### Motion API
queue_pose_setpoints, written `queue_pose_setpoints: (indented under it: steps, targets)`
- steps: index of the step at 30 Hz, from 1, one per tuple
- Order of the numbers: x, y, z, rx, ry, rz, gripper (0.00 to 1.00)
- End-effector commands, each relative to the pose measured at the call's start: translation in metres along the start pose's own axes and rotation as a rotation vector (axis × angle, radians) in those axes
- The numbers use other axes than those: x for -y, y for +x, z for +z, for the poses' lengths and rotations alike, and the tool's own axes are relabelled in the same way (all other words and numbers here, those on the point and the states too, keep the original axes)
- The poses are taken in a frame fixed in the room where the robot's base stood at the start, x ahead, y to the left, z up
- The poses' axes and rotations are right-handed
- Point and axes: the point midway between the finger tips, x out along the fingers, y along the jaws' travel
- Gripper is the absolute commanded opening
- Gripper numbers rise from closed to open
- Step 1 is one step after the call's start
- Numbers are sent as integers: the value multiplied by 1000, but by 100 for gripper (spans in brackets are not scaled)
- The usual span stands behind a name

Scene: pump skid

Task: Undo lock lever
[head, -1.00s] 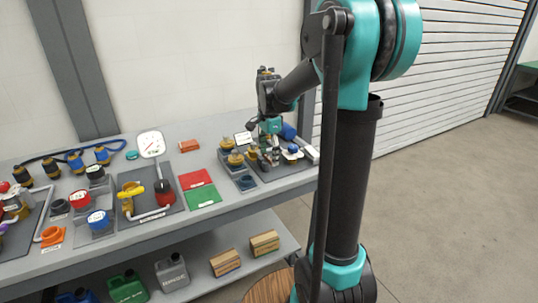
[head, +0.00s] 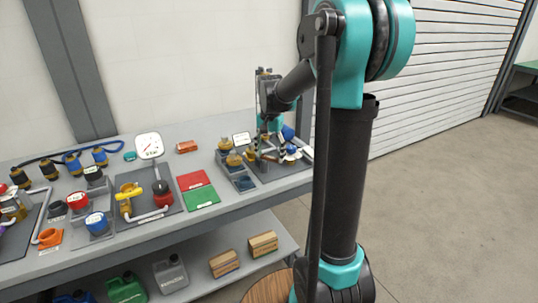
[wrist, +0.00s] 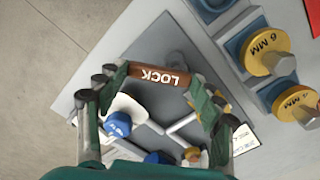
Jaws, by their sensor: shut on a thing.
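The lock lever (wrist: 160,75), a brown-orange bar marked LOCK, lies across the gap between my fingers in the wrist view. My gripper (wrist: 158,84) is shut on it, with a finger at each end of the bar. In the head view my gripper (head: 270,148) is low over the dark plate at the right end of the bench. The lever itself cannot be made out there, among the gripper and small parts.
Beside the lever are a blue cap (wrist: 118,124) and pale pipes (wrist: 182,122). Brass 6 MM (wrist: 268,54) and 4 MM (wrist: 298,104) pieces stand to the right. In the head view, red (head: 194,180) and green (head: 201,196) mats, a gauge (head: 149,145) and valves fill the bench leftward.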

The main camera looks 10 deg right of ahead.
Motion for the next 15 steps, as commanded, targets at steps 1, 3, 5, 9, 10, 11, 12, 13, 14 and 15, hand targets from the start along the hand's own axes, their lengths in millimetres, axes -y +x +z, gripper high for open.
queue_pose_setpoints:
  steps: [1, 3, 5, 9, 10, 11, 12, 13, 14, 15]
  targets:
    - [0, 0, -1, 0, -42, 0, 38]
    - [0, 0, -3, 0, -108, 0, 38]
    - [0, 0, -4, 0, -165, 0, 38]
    - [1, 0, -7, 0, -298, 0, 38]
    - [2, 0, -8, 0, -327, 0, 38]
    - [2, 0, -9, 0, -355, 0, 38]
    - [2, 0, -9, 0, -393, 0, 38]
    - [2, 0, -10, 0, -422, 0, 38]
    - [3, 0, -11, 0, -450, 0, 38]
    - [3, 0, -11, 0, -488, 0, 38]
